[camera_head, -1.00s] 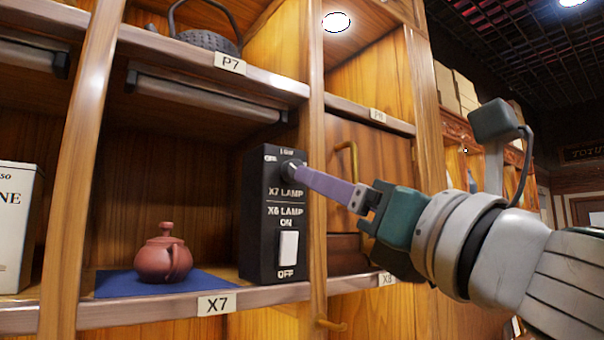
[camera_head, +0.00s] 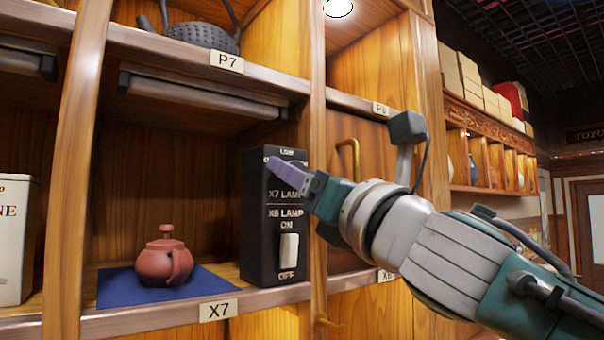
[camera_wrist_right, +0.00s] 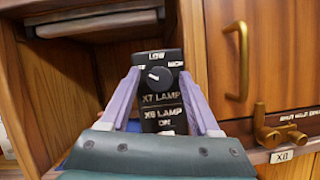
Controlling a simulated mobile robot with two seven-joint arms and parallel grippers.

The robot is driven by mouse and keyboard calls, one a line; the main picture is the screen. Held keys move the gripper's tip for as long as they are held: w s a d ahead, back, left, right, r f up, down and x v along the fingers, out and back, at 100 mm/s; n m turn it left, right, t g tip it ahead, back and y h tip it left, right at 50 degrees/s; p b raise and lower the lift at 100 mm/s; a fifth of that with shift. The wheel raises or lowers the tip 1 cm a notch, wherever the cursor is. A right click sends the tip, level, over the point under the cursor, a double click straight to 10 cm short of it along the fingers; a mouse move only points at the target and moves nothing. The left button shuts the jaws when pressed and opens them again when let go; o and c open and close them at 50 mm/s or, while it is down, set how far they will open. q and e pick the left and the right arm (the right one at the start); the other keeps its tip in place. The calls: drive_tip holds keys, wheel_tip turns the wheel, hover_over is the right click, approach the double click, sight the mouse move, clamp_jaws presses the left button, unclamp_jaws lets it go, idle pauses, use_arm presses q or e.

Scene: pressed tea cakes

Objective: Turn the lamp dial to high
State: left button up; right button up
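The black lamp box (camera_head: 257,225) stands in the X7 compartment against its right side wall. Its round dial (camera_wrist_right: 159,77) shows in the right wrist view, with low above it and high to the right. The dial's white mark sits left of centre, towards the upper left. My right gripper (camera_wrist_right: 159,76) is open, with a purple finger on each side of the dial in that view; I cannot tell whether they touch it. In the head view my right gripper (camera_head: 277,167) hides the dial. The bar lamp (camera_head: 200,98) under the shelf above looks unlit. My left gripper is not in view.
A white rocker switch (camera_head: 289,257) sits lower on the box. A red-brown teapot (camera_head: 165,261) stands on a blue mat (camera_head: 115,290) left of it. Right of the box are a wooden post (camera_head: 317,230) and a door with a brass handle (camera_wrist_right: 240,60).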

clamp_jaws()
idle(0.3)
drive_tip(key=shift+m, duration=0.4)
drive_tip(key=m+g+h+p, duration=0.1)
drive_tip(key=m+h+p, duration=0.1)
drive_tip(key=m, duration=0.5)
drive_tip(key=m+g+h+p, duration=0.1)
drive_tip(key=m+h+p, duration=0.1)
drive_tip(key=m, duration=0.6)
drive_tip(key=m+g+h+p, duration=0.2)
drive_tip(key=m+h+p, duration=0.1)
drive_tip(key=m, duration=0.5)
drive_tip(key=shift+s+a+r+p, duration=0.1)
drive_tip(key=shift+r+p, duration=0.25)
drive_tip(key=shift+r, duration=0.05)
drive_tip(key=shift+m+g, duration=0.4)
drive_tip(key=shift+m, duration=0.6)
